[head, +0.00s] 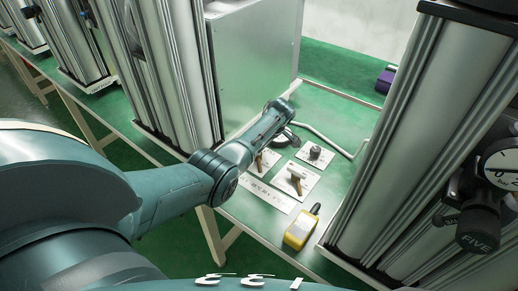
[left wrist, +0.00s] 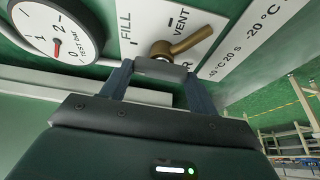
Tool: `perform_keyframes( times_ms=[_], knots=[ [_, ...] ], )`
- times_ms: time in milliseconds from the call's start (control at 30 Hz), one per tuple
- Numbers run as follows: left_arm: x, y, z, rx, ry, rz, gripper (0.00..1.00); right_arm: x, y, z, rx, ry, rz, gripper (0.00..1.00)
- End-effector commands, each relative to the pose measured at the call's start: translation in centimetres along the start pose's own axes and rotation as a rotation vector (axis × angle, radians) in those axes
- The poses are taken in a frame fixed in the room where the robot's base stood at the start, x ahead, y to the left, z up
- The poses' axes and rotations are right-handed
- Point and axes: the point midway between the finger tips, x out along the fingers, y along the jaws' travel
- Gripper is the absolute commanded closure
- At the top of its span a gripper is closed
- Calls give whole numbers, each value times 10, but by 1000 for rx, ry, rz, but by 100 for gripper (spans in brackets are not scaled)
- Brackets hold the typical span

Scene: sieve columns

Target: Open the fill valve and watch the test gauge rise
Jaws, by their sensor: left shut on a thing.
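In the left wrist view, a white plate (left wrist: 205,28) lettered FILL and VENT carries a valve with a brass lever (left wrist: 190,43). The lever slants up to the right from its hub. My left gripper (left wrist: 160,68) is at the hub, shut on the valve's handle; the grip itself is partly hidden. The test gauge (left wrist: 57,30), a white dial with a red needle, is left of the plate. Its needle points near the low end; the exact value is unclear. In the head view my left arm reaches over the bench and hides the contact. My right gripper is not in view.
A yellow handheld device (head: 300,231) lies near the front edge. Tall metal columns (head: 385,150) flank the space, and a grey cabinet (head: 255,65) stands behind.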

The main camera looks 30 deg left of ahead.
Motion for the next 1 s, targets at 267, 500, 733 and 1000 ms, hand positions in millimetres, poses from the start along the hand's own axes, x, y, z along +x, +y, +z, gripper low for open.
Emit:
perform_keyframes(
  times_ms=[267, 500, 733, 1000],
  knots=[
    [0, 0, 0, -30, 0, -12, 63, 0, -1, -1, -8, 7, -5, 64],
    [0, 0, 0, -31, 0, -12, 63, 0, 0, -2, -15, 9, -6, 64],
    [0, 0, 0, -30, 0, -12, 27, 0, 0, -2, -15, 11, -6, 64],
    [0, 0, 0, -29, 0, -11, 18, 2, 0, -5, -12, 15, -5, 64]
  ],
)
